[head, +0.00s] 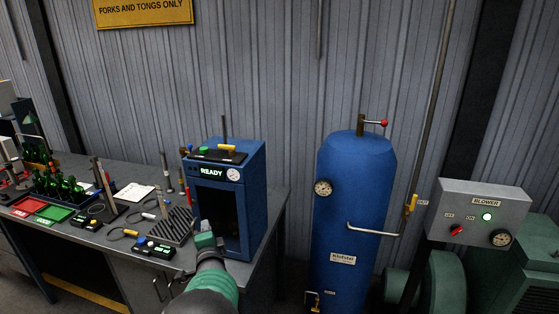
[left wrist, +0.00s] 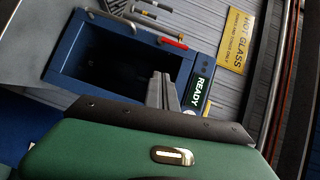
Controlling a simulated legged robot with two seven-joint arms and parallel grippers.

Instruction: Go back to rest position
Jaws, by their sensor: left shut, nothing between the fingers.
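My left gripper (head: 205,240) reaches up from the bottom of the head view, in front of the workbench's right end. Its fingers are together with nothing between them; they also show in the left wrist view (left wrist: 162,90). Behind it stands a blue box with a READY display (head: 255,190), its dark front opening partly covered by my gripper and arm. The box also shows tilted in the left wrist view (left wrist: 75,62). I cannot tell the exact gap between fingers and box. My right gripper is in neither view.
The grey workbench (head: 125,237) holds green bottles (head: 68,187), red and green trays, a dark ribbed block (head: 172,226) and small tools. A blue tank (head: 357,200) stands right of the bench, then a blower control box (head: 480,213) and green machinery (head: 520,265).

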